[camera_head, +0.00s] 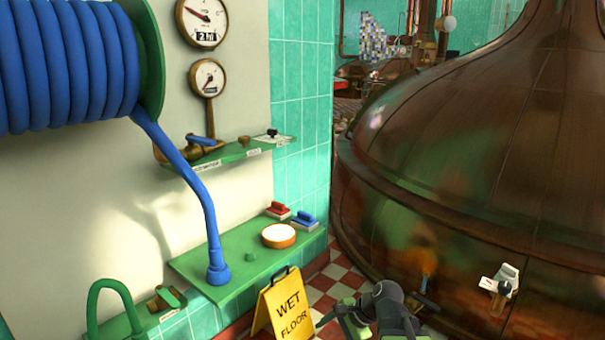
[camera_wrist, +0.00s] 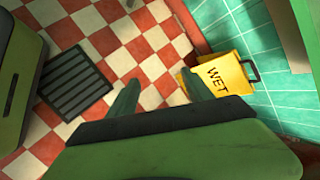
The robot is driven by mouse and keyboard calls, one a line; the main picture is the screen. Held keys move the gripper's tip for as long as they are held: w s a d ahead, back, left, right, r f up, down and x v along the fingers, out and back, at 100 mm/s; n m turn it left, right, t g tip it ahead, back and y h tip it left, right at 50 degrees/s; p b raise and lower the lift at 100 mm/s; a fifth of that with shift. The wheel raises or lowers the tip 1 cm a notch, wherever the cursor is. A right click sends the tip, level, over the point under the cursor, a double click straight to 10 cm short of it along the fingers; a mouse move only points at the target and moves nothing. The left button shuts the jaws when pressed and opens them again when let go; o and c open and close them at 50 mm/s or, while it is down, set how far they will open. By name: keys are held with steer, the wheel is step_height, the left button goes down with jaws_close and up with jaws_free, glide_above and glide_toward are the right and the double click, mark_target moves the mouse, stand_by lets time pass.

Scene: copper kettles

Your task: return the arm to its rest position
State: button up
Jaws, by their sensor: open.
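My gripper (camera_wrist: 161,90) shows in the wrist view as two green fingers spread apart, with only floor between them. It is open and empty. In the head view my gripper (camera_head: 335,318) is low at the bottom centre, just right of the yellow wet floor sign (camera_head: 284,303). The sign also stands right of the fingers in the wrist view (camera_wrist: 222,82). I cannot tell how far the fingers are from the sign. The lower part of my arm is cut off by the frame edge.
A green shelf (camera_head: 205,268) at the left holds a round orange-rimmed piece (camera_head: 278,236), a red block (camera_head: 278,209) and a blue block (camera_head: 304,218). A blue hose (camera_head: 190,175) hangs to it. A large copper kettle (camera_head: 480,130) fills the right. A dark floor grate (camera_wrist: 76,84) lies left.

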steer(key=s+d+f+n+g+h, duration=0.35)
steer(key=s+d+n+h, duration=0.35)
steer(key=d+n, duration=0.35)
step_height(320, 180, up, 38)
steer(key=a+n+p, duration=0.1)
steer(key=p, duration=3.7)
steer(key=shift+w+t, duration=0.25)
steer(key=shift+t, duration=0.2)
steer(key=shift+f, duration=0.1)
steer(key=shift+c, duration=0.3)
